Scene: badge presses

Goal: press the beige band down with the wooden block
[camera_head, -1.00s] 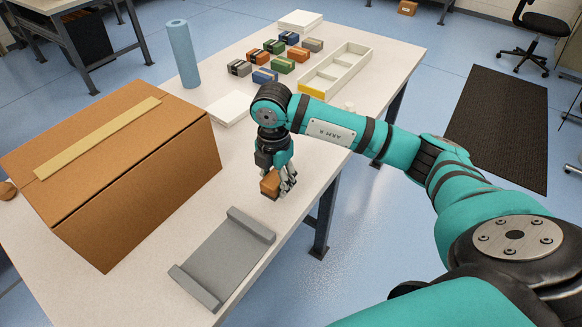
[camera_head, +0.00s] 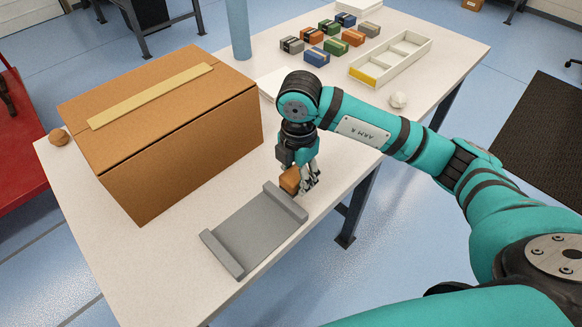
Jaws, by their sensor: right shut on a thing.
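The beige band (camera_head: 152,95) lies along the top of a closed brown cardboard box (camera_head: 190,163) at the left of the table. The wooden block (camera_head: 290,180) is in my right gripper (camera_head: 304,183), just past the far right end of the grey cradle and to the right of the box. The gripper points down and its fingers are shut on the block. The block is partly hidden by the fingers; I cannot tell if it touches the table. My left gripper is not in view.
A grey tray with raised ends (camera_head: 250,229) lies in front of the gripper. Several small coloured boxes (camera_head: 333,46), a white divided tray (camera_head: 402,62), a blue roll (camera_head: 238,30) and a crumpled white ball (camera_head: 398,100) are farther back. A brown lump (camera_head: 58,137) sits left of the box.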

